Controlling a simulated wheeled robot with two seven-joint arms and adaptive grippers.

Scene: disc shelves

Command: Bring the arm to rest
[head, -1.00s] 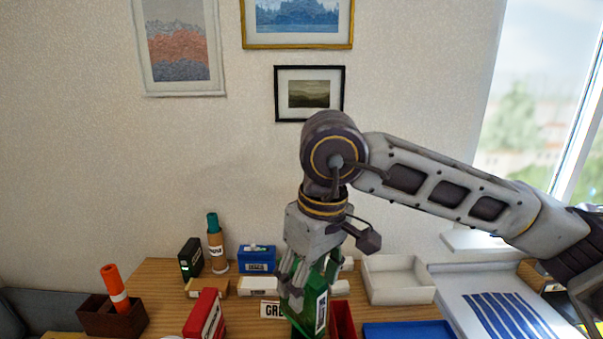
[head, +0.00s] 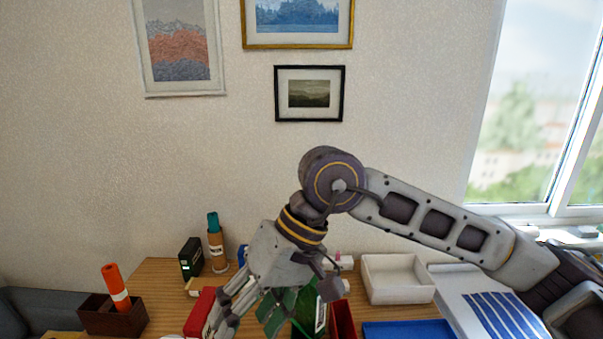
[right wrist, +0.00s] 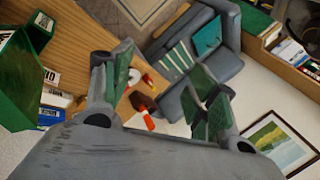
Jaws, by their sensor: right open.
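My right arm comes in from the right in the head view and bends down over the table. Its gripper (head: 245,310) is low over the table, tilted to the left, beside a green box (head: 308,308) and close to a red box (head: 200,313). In the right wrist view the gripper (right wrist: 160,95) has its green-padded fingers spread wide with nothing between them. The green box also shows at the left edge of that view (right wrist: 22,85). My left gripper is not in view.
On the wooden table (head: 160,280) stand a brown holder (head: 112,318) with an orange tube (head: 115,286), a teal-capped tube (head: 216,250) and a black box (head: 190,258). A white tray (head: 397,278) and a blue tray (head: 408,331) lie to the right.

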